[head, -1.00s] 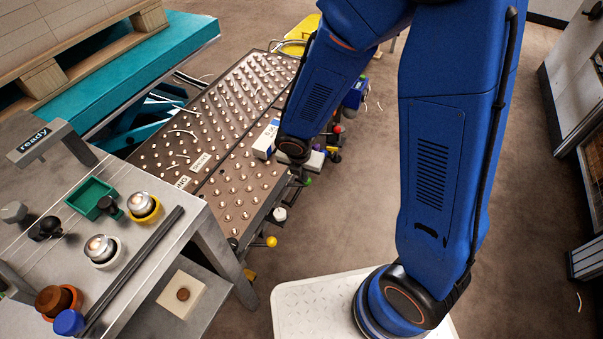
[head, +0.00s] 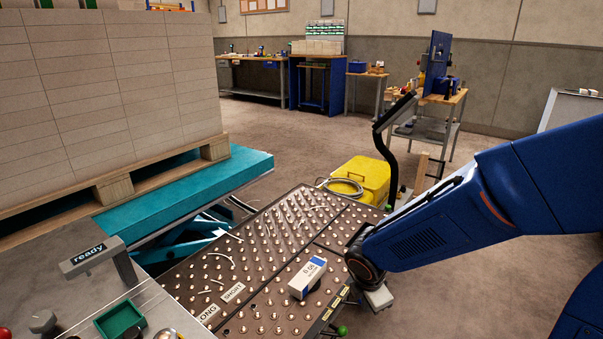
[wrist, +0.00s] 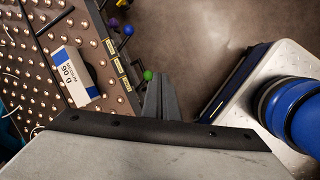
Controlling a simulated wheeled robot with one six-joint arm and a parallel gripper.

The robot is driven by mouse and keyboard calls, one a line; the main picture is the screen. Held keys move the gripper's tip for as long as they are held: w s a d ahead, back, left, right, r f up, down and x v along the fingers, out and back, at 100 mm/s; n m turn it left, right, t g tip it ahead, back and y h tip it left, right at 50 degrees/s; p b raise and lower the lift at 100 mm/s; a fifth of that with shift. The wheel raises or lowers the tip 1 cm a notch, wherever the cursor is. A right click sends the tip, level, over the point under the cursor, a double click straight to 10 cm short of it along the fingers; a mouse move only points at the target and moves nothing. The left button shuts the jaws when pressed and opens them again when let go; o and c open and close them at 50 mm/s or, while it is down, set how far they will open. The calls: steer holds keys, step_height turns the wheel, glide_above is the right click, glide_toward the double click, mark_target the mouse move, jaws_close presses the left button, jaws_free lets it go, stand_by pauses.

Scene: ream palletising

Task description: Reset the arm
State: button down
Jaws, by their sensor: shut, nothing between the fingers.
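My blue arm reaches in from the right in the head view, with its wrist over the right edge of the ball-studded table (head: 262,262). My gripper shows in the wrist view (wrist: 161,90), its two grey fingers together and empty, pointing down past the table's edge toward the floor. In the head view the fingers are hidden. A white and blue ream (head: 307,277) marked with a number lies on the table, left of my wrist and apart from it. The ream also shows in the wrist view (wrist: 76,77), left of the fingers.
A pallet of stacked reams (head: 120,80) stands on a teal lift (head: 190,195) at the left. A grey console with a "ready" sign (head: 88,254) is at front left. A yellow case (head: 360,178) and a dark screen on a post (head: 395,112) stand behind the table.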

steer(key=s+d+r+m+t, duration=0.1)
steer(key=s+d+r+m, duration=0.4)
steer(key=s+r+m, duration=0.3)
steer(key=s+d+r+m+y, duration=0.1)
steer(key=s+d+r+m, duration=0.5)
steer(key=m, duration=0.8)
steer(key=shift+s+r+t+y, duration=0.35)
steer(key=shift+s+r, duration=1.35)
steer(key=shift+r, duration=0.6)
steer(key=shift+d, duration=0.1)
